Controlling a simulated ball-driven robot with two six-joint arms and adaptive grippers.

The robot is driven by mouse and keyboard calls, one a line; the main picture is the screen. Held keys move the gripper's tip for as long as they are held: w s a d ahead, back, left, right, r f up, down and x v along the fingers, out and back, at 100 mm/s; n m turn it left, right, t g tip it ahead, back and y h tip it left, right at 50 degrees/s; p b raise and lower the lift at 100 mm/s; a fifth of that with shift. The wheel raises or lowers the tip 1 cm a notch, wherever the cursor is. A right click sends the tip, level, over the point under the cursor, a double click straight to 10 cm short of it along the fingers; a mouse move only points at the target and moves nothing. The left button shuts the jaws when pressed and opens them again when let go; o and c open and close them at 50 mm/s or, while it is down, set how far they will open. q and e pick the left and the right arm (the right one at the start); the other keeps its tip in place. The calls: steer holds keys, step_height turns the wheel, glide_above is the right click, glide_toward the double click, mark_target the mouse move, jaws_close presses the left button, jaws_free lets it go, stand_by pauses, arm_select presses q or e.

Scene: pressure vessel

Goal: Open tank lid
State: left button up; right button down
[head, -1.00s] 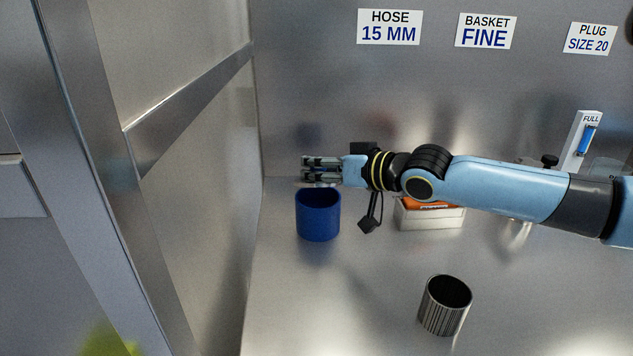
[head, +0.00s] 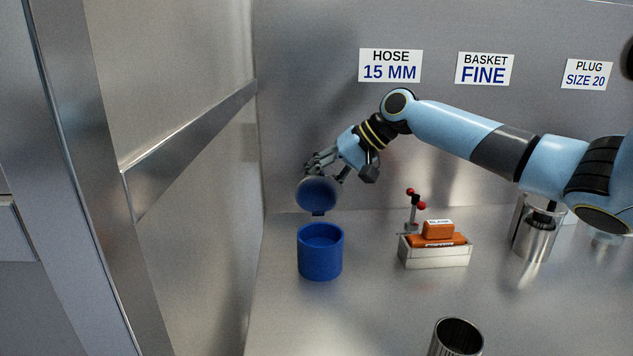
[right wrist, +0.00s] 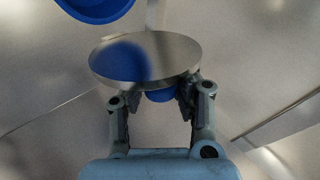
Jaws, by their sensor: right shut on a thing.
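The tank appears to be the blue cylinder (head: 320,262), standing upright on the metal floor left of centre, its top open. A round lid (head: 318,195) is tilted above it, its blue-grey face toward the head camera. A small dark tab at its lower edge hangs over the tank; I cannot tell whether it joins the two. My right gripper (head: 322,167) is behind and above the lid. In the right wrist view the lid is a shiny disc (right wrist: 165,58), and the fingers are shut on its blue knob (right wrist: 160,96). The tank's blue rim (right wrist: 95,12) shows beyond. My left gripper is not in view.
A metal tray (head: 435,257) with orange blocks (head: 438,230) stands right of the tank, with a red-knobbed fitting (head: 412,205) behind. A metal cylinder (head: 535,235) is farther right, and a ribbed cup (head: 458,338) in front. A steel wall (head: 190,140) rises at left.

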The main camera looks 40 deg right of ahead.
steer(key=shift+w+d+r, duration=0.25)
steer(key=shift+w+d, duration=0.3)
steer(key=shift+w, duration=0.1)
steer(key=c, duration=1.6)
jaws_free()
steer(key=o, duration=0.4)
steer(key=shift+s+d, duration=0.2)
steer(key=shift+o, duration=1)
steer(key=shift+f, duration=0.1)
steer(key=shift+a, duration=0.15)
steer(key=v, duration=1.1)
steer(key=shift+s+d+r, duration=0.15)
steer(key=shift+d+r, duration=0.1)
steer(key=shift+d, duration=0.05)
